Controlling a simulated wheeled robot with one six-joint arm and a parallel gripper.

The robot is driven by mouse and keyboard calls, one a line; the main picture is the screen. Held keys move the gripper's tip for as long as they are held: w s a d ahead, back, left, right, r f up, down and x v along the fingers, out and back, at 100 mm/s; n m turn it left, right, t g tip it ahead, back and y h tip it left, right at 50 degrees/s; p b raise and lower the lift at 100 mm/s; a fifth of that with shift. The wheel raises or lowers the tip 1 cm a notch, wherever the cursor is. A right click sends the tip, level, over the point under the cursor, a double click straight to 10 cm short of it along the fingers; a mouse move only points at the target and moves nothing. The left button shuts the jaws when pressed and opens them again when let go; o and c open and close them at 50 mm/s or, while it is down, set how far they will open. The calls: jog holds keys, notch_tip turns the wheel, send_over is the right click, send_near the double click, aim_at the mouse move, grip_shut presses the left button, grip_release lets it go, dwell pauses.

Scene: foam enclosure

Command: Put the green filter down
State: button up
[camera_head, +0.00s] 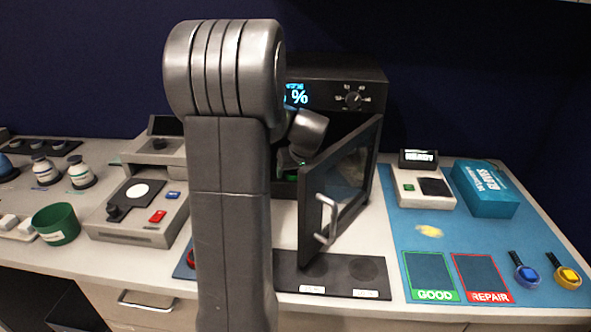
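My arm stands in the middle of the head view and hides much of the scene behind it. My gripper (296,160) is at the opening of a black cabinet (335,73), mostly hidden by my own arm, so I cannot see whether its fingers are open or shut. A small bit of green (299,164) shows right at the gripper. It may be the green filter, but it is too small and covered to tell. The cabinet's door (345,190) stands open toward me with its handle (327,218) out front.
A black mat (340,276) lies before the cabinet. On the blue mat (405,235) are a blue filter (527,278), a yellow filter (568,277), GOOD (430,271) and REPAIR (481,274) areas, and a glove box (485,187). A green bowl (57,224) stands left.

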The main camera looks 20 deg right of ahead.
jog(key=shift+r, duration=0.15)
jog(key=shift+r, duration=0.2)
jog(key=v, duration=1.1)
jog(key=shift+s+r, duration=0.25)
jog(key=shift+r, duration=0.05)
dwell(0.7)
